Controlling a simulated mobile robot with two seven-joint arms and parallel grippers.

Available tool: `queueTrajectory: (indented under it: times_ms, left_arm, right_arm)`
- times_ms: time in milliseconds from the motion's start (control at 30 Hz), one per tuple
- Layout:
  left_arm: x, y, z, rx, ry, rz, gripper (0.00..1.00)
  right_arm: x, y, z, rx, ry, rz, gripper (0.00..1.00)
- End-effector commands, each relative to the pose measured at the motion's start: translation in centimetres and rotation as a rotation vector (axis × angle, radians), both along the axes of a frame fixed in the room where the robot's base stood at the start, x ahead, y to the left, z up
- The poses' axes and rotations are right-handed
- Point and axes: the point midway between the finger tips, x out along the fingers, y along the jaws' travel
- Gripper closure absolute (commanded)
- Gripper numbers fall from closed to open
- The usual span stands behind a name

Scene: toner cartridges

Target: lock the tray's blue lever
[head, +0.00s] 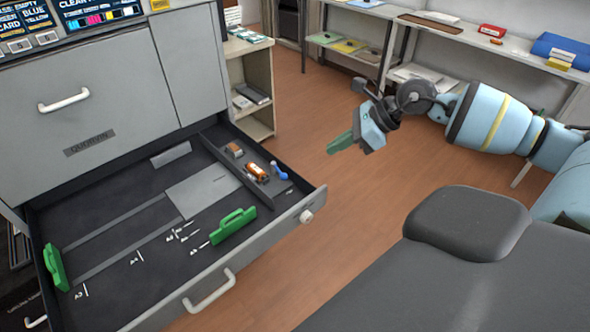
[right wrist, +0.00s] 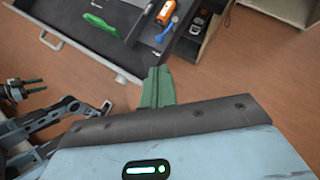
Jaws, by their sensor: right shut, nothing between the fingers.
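The open grey tray (head: 322,192) extends from the machine's front. Its small blue lever (head: 279,172) stands in the narrow right-hand compartment, beside an orange-and-white piece (head: 257,171). My right gripper (head: 340,144) is shut and empty, in the air to the right of the tray and apart from the lever. Its green fingers (right wrist: 157,86) point towards the tray. My left gripper (right wrist: 32,87) shows small at the left edge of the right wrist view; its opening is unclear.
Two green guides (head: 234,224) (head: 55,267) stand up from the tray floor. A round knob (head: 306,216) and a handle (head: 210,293) stick out of the tray's front. A beige shelf (head: 250,92) stands behind. Wooden floor lies clear to the tray's right.

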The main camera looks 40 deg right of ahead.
Motion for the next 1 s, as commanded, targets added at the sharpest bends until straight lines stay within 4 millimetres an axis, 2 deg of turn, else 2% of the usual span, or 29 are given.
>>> queueTrajectory:
  times_ms: [200,400,700,1000]
  left_arm:
    - [-0.6,0.0,-0.8,0.000,0.014,-0.001,0.56]
    - [-0.5,0.0,-0.8,0.001,0.013,-0.001,0.56]
    - [0.3,0.0,-0.1,0.000,-0.004,-0.001,0.56]
    - [0.7,0.0,0.3,-0.001,-0.015,0.000,0.56]
  right_arm:
    - [1.0,1.0,-1.3,0.004,-0.002,0.001,1.00]
    - [2.3,2.4,-2.8,0.005,-0.004,0.002,1.00]
    - [4.9,4.9,-6.3,0.006,-0.002,0.001,1.00]
    - [6.6,6.4,-8.6,0.003,-0.001,0.000,1.00]
